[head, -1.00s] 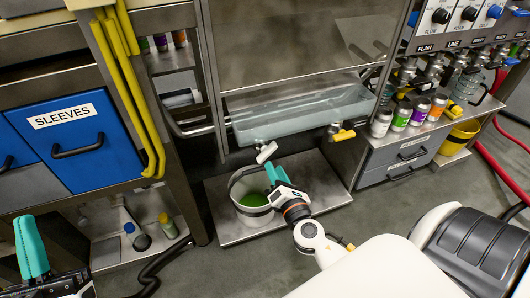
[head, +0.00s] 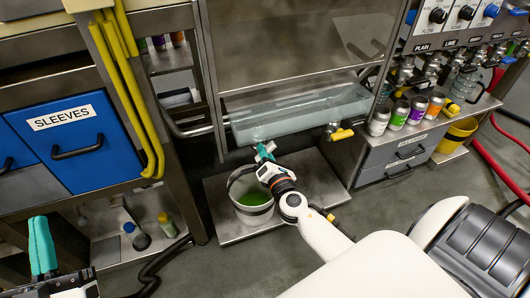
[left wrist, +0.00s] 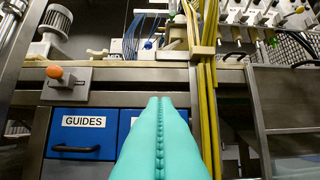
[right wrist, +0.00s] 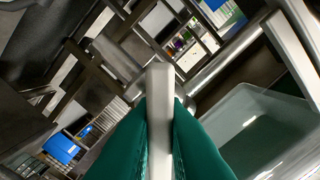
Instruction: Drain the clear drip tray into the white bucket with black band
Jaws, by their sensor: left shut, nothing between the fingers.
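The clear drip tray (head: 298,112) hangs under the steel machine front and also shows at the right of the right wrist view (right wrist: 262,130). The white bucket (head: 254,216) with a dark band at its rim stands below on a low steel platform, with green inside. My right gripper (head: 264,150) is just under the tray's front edge, above the bucket. In the right wrist view its teal fingers (right wrist: 160,125) press both sides of a white lever (right wrist: 160,85), the tray's valve handle. My left gripper (head: 40,245) is shut and empty at the lower left, far from the tray.
A yellow-handled valve (head: 340,134) sits at the tray's right. Blue drawers (head: 65,130) and yellow pipes (head: 125,90) stand at the left. Several cans (head: 418,110) line a shelf at the right, near a yellow bucket (head: 458,134). The platform (head: 315,190) is clear right of the bucket.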

